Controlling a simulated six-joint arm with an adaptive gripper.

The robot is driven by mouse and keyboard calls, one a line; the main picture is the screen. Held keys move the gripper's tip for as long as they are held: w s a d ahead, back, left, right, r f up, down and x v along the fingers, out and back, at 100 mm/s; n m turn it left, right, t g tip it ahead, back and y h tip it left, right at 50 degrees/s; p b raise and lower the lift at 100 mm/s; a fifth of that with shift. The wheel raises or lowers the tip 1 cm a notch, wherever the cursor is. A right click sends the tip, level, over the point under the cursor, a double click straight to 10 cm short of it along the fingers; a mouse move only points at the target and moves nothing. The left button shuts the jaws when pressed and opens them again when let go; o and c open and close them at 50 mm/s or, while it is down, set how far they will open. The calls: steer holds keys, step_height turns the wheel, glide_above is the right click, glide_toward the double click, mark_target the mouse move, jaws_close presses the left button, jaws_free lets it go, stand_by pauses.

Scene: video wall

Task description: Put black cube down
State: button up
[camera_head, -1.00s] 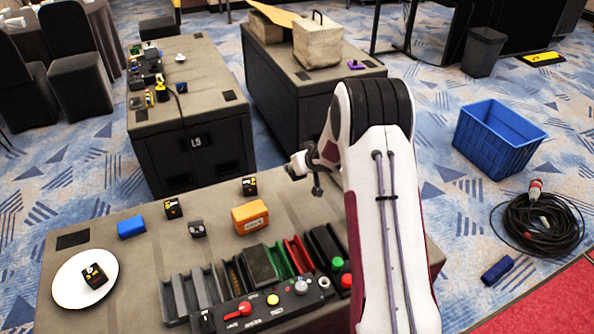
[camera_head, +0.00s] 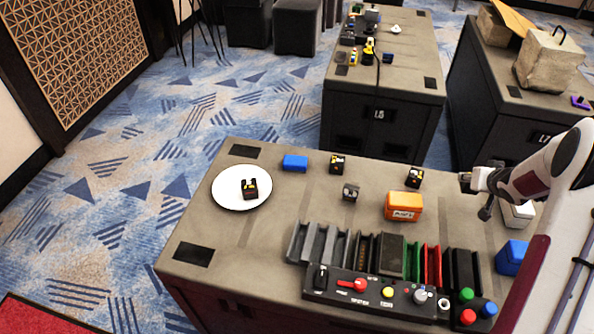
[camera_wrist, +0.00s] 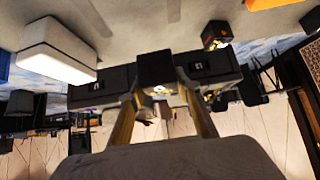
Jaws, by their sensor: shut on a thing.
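My gripper (camera_head: 468,182) is at the right in the head view, above the table's back right part and right of the orange box. Other small black cubes stand on the table: one at the back (camera_head: 337,164), one near my gripper (camera_head: 414,178), and a greyer one (camera_head: 351,193). Another black cube (camera_head: 250,189) lies on a round white plate (camera_head: 226,190) at the left.
The grey table (camera_head: 290,205) also holds a blue block (camera_head: 295,163), an orange box (camera_head: 403,206), a slotted rack (camera_head: 319,243) and a control panel (camera_head: 350,285). A white box (camera_head: 518,213) and a blue box (camera_head: 511,258) are at the right. Bare tabletop lies around the plate.

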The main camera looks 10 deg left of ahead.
steer(key=w+a+n+g+y, duration=0.2)
steer(key=a+n+y, duration=0.4)
steer(key=a, duration=3.2)
steer(key=s+a+r+n+g, duration=0.1)
steer(key=s+a, duration=0.3)
steer(key=a, duration=0.7)
steer(key=s+a+r+n+g+y, duration=0.1)
steer(key=s+a+n, duration=0.3)
steer(key=a, duration=0.7)
steer(key=s+a+r+n+g+y, duration=0.1)
steer(key=s+a+n+g, duration=0.1)
steer(key=s+a, duration=0.4)
steer(key=a, duration=0.5)
steer(key=shift+s+a, duration=0.15)
steer(key=shift+a, duration=0.15)
steer(key=shift+r, duration=0.1)
step_height(320, 180, down, 6)
